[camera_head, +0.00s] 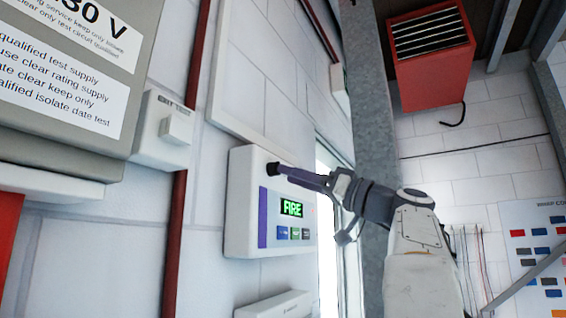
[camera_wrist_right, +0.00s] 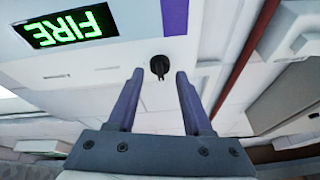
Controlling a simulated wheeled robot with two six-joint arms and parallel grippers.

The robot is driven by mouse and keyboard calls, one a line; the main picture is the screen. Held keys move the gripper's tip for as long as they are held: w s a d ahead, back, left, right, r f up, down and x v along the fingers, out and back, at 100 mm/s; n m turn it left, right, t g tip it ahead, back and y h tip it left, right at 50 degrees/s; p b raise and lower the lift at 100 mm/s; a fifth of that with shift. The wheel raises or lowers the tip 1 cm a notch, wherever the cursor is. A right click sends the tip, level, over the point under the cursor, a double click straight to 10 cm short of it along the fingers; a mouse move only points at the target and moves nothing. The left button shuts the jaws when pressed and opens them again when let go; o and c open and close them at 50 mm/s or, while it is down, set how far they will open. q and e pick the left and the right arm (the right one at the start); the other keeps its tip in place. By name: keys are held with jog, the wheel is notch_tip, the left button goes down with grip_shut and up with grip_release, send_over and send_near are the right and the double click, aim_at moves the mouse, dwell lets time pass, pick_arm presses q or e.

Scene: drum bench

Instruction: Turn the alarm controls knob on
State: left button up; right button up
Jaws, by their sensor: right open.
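The alarm control panel (camera_head: 240,215) is a white box on the wall with a purple stripe, a green FIRE display (camera_head: 291,208) and small buttons below it. The display also shows upside down in the right wrist view (camera_wrist_right: 70,26). The black alarm controls knob (camera_wrist_right: 160,66) is on the panel; in the head view it shows as a dark stub (camera_head: 271,167) at the fingertips. My right gripper (camera_head: 281,171) is open at the panel. In the wrist view its two fingers (camera_wrist_right: 159,76) point at the knob, one on each side, with gaps; contact is not visible.
A grey cabinet with a 230 V style label (camera_head: 60,75) and a small white switch box (camera_head: 165,130) are on the wall to the left. A grey steel column (camera_head: 372,110) stands behind my right arm. A red vent box (camera_head: 430,55) hangs at upper right.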

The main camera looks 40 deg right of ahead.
aim_at(275, 169)
pick_arm(q)
notch_tip(275, 169, up, 2)
jog(key=shift+r+p, duration=0.1)
jog(key=shift+p, duration=0.55)
pick_arm(e)
jog(key=x, duration=0.3)
jog(key=shift+w, duration=0.1)
jog(key=shift+c, duration=0.2)
grip_shut()
